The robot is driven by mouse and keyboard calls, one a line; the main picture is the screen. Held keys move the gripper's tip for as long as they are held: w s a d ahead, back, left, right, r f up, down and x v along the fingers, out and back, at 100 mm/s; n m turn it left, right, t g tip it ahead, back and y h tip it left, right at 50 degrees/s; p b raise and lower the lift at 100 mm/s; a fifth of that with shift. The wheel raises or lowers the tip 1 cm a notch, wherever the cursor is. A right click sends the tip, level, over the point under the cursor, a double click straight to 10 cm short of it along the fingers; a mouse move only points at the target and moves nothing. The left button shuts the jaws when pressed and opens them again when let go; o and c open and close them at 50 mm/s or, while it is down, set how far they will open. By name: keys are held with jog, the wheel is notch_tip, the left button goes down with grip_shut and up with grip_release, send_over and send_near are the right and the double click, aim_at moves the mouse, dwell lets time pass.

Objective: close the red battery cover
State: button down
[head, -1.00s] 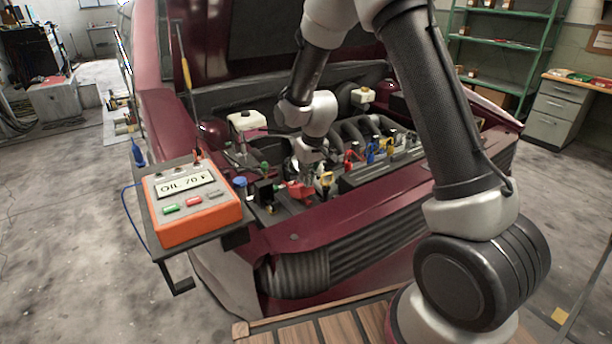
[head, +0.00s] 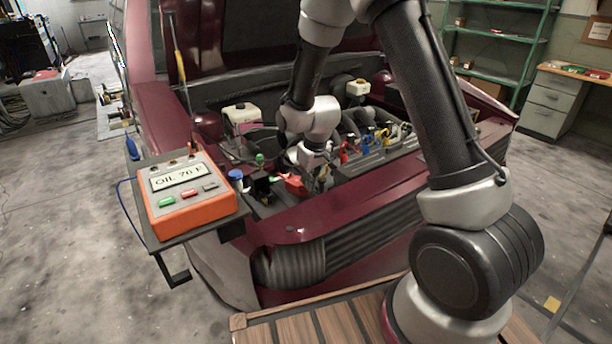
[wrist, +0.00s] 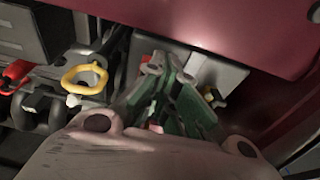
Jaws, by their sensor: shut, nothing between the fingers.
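The red battery cover (head: 291,184) is in the front left of the engine bay in the head view. It looks tilted, but its exact angle is too small to tell. My gripper (head: 317,176) is low in the bay, just right of the cover, with its fingers partly hidden. In the wrist view my gripper (wrist: 158,68) has its green-sided fingers together and empty, above a grey box (wrist: 222,76). A small reddish patch shows between the finger bases there. I cannot tell whether the gripper touches the cover.
A yellow ring handle (wrist: 85,77) is left of the fingers in the wrist view. A blue cap (head: 236,174) stands left of the cover. The maroon front panel (head: 345,207) borders the bay. An orange tester (head: 190,194) sits on a side shelf.

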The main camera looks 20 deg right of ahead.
jog(key=shift+s+d+f, duration=0.15)
jog(key=shift+s+f, duration=0.35)
jog(key=shift+f, duration=0.1)
jog(key=shift+s+f, duration=0.15)
jog(key=shift+f, duration=0.05)
dwell(0.5)
